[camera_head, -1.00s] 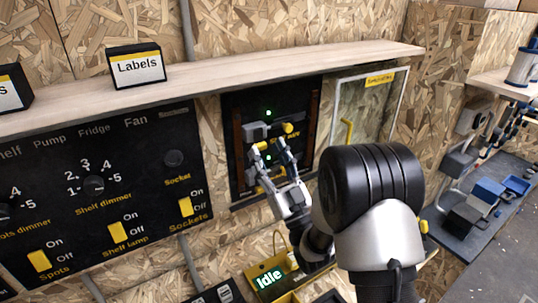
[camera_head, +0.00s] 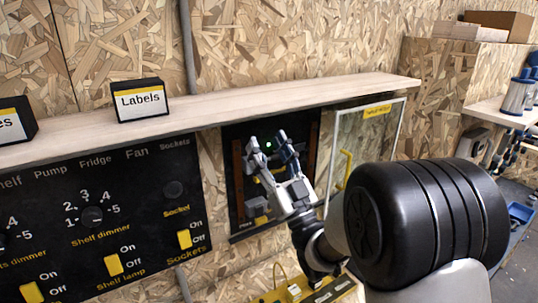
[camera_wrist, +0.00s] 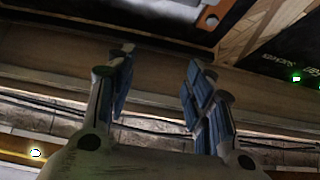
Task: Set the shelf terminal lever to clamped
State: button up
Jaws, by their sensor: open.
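The black terminal panel (camera_head: 232,150) is mounted on the chipboard wall under the wooden shelf, with a small green light (camera_head: 268,140) near its top. My gripper (camera_head: 272,150) is in front of its upper part, open, its two fingers apart. The fingers and wrist hide most of the panel, so I cannot make out the shelf terminal lever or its setting. A grey block (camera_head: 256,206) shows low on the panel. In the wrist view, my open gripper (camera_wrist: 158,85) has nothing visible between its fingers; a green light (camera_wrist: 296,78) shows at the right.
The wooden shelf (camera_head: 300,95) runs just above the panel and carries a Labels box (camera_head: 140,100). A clear door with a yellow handle (camera_head: 345,168) stands open on the panel's right, close to my arm. A switch board (camera_head: 150,190) is at the left.

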jog(key=s+d+f+m+g+h, duration=0.2)
jog(key=d+m+g+h, duration=0.1)
jog(key=d+h, duration=0.3)
jog(key=s+d+f+m+g+h, duration=0.2)
jog(key=s+d+f+g+h, duration=0.15)
jog(key=d+h, duration=0.3)
jog(key=s+d+f+g, duration=0.1)
jog(key=s+f+g, duration=0.2)
jog(key=s, duration=0.6)
jog(key=s+d+f+m+g+h, duration=0.1)
jog(key=s+f+g, duration=0.3)
jog(key=s, duration=0.6)
jog(key=s+d+f+g+h, duration=0.1)
jog(key=s+d+f+g, duration=0.1)
jog(key=s, duration=0.7)
jog(key=shift+s+d+f+m+g, duration=0.15)
jog(key=shift+s+f+m+g, duration=0.2)
jog(key=shift+f+g, duration=0.4)
jog(key=shift+w+f, duration=0.1)
jog(key=shift+c, duration=0.2)
